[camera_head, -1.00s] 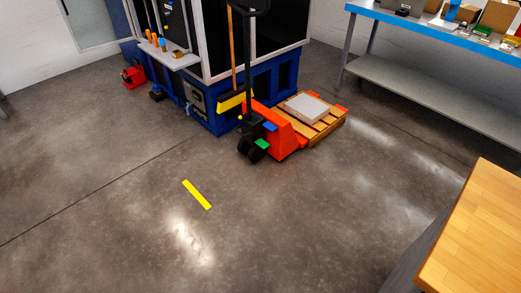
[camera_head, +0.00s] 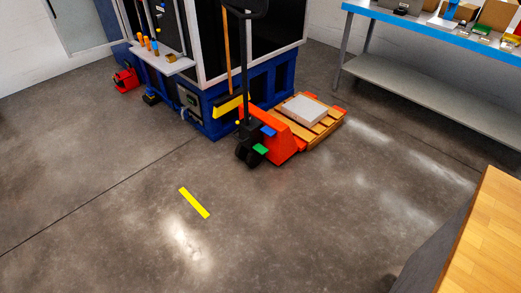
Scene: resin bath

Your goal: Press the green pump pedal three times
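The green pump pedal (camera_head: 260,149) sticks out low at the front of an orange pallet jack (camera_head: 281,142), near its black wheels (camera_head: 247,156). A blue pedal (camera_head: 268,131) sits a little above it. The jack's black handle (camera_head: 245,65) stands upright. The jack's rear part reaches under a wooden pallet (camera_head: 325,123) that carries a grey-white slab (camera_head: 305,109). Neither of my grippers is in view, and nothing touches the green pedal.
A blue machine (camera_head: 284,82) with a shelf stands directly behind the jack. A wooden table (camera_head: 490,235) is at the lower right, and a blue-edged workbench (camera_head: 440,30) is at the upper right. The floor in front is clear, with a yellow strip (camera_head: 194,202).

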